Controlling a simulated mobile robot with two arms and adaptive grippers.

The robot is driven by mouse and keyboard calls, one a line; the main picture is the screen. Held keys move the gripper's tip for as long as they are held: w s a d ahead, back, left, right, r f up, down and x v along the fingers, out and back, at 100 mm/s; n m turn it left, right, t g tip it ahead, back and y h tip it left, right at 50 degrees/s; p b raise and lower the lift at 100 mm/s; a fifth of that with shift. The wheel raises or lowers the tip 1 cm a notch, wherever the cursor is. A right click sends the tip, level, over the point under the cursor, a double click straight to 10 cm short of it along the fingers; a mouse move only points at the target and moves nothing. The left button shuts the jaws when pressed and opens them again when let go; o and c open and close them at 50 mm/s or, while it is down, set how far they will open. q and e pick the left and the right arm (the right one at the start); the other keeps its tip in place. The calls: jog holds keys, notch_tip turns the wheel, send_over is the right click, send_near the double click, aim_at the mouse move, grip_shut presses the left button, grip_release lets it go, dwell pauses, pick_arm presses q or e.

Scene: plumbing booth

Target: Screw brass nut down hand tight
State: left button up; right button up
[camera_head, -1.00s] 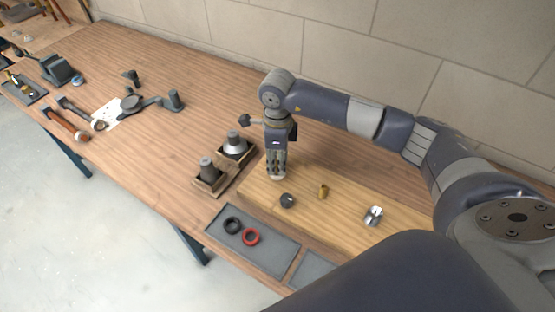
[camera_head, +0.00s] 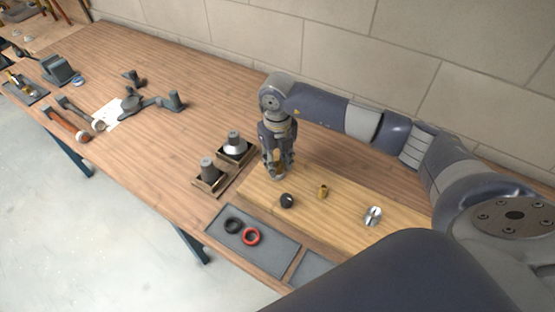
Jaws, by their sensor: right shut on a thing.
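My right gripper (camera_head: 277,172) points down at the left end of the pale wooden board (camera_head: 345,225). Its fingers are closed around a small brass-coloured piece, which I take to be the brass nut; the fingers hide most of it. I cannot make out the thread or part under it. A separate small brass fitting (camera_head: 323,191) stands on the board to the right of the gripper. My left gripper is not in view.
A dark round fitting (camera_head: 287,201) and a silver finned part (camera_head: 373,216) are on the board. A grey mat (camera_head: 272,255) holds a black ring (camera_head: 233,226) and a red ring (camera_head: 251,236). Two wooden trays with grey metal parts stand left of the gripper. A wall is behind.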

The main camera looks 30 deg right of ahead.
jog(key=shift+m, duration=0.4)
jog(key=o, duration=1.2)
jog(key=shift+c, duration=0.2)
jog(key=o, duration=0.8)
jog(key=shift+r+p, duration=1.5)
jog(key=shift+r, duration=1)
